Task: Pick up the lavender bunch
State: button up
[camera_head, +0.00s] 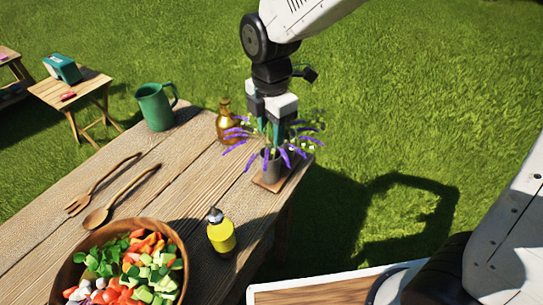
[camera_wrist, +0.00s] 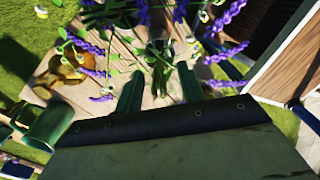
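The lavender bunch (camera_head: 238,132), with purple spikes and green stems, stands in a small grey pot (camera_head: 271,165) at the table's far right corner. My gripper (camera_head: 270,136) points down over the bunch, its fingers among the upper stems. In the wrist view my gripper (camera_wrist: 160,86) is open, with two green fingers apart. The lavender (camera_wrist: 97,72) spreads ahead of and around the fingertips there, with stems in line with the gap. Whether any stem touches a finger is unclear.
An amber bottle (camera_head: 228,125) stands close left of the lavender, with a green jug (camera_head: 155,106) beyond it. A yellow bottle (camera_head: 221,236), a salad bowl (camera_head: 172,243) and a wooden spoon (camera_head: 97,218) and fork (camera_head: 78,205) are nearer. Grass lies right of the table.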

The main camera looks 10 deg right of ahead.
aim_at(271, 153)
jog(key=shift+f, duration=1.3)
grip_shut()
